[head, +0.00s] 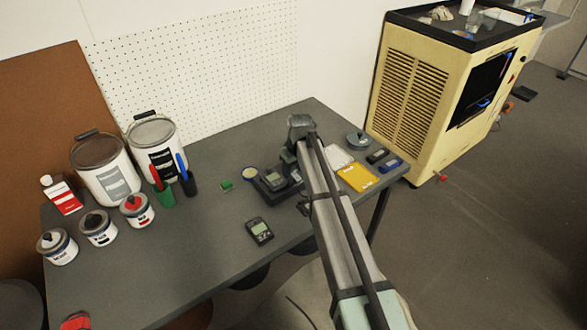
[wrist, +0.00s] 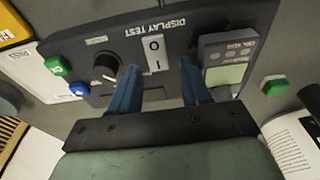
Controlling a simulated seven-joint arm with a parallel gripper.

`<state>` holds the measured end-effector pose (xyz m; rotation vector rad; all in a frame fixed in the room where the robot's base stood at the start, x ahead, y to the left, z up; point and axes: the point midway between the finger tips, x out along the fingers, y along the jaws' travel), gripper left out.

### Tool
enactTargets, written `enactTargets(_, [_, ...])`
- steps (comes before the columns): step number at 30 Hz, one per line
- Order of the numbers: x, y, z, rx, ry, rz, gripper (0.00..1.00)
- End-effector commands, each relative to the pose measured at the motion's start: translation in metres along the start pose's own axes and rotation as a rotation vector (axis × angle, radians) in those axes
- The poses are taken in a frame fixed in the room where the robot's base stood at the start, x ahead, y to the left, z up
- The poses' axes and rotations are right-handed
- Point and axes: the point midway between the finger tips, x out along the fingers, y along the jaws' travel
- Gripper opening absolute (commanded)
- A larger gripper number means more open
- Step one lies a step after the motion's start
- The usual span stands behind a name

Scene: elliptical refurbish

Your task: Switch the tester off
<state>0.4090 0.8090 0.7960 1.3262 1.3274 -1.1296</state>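The tester (wrist: 112,35) is a dark panel marked "DISPLAY TEST", seen upside down in the wrist view. I cannot tell which side of the rocker is pressed. My gripper (wrist: 158,67) is open, its two blue fingers apart on either side of the rocker, with nothing between them. Contact cannot be told. In the head view the tester (head: 266,192) is partly hidden by my arm.
Green (wrist: 58,66) and blue (wrist: 79,90) buttons or blocks lie beside the knob. Another handheld meter (head: 259,230) lies in front of the tester. Paint cans (head: 104,170) stand at left.

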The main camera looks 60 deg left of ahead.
Motion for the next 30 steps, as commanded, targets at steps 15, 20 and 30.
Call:
enactTargets(15, [-0.024, 0.0, 0.0, 0.0, 0.002, 0.002, 0.49])
enactTargets(20, [-0.054, 0.001, 0.0, 0.0, 0.002, 0.002, 0.49])
enactTargets(30, [-0.114, 0.0, 0.0, 0.0, 0.001, 0.001, 0.49])
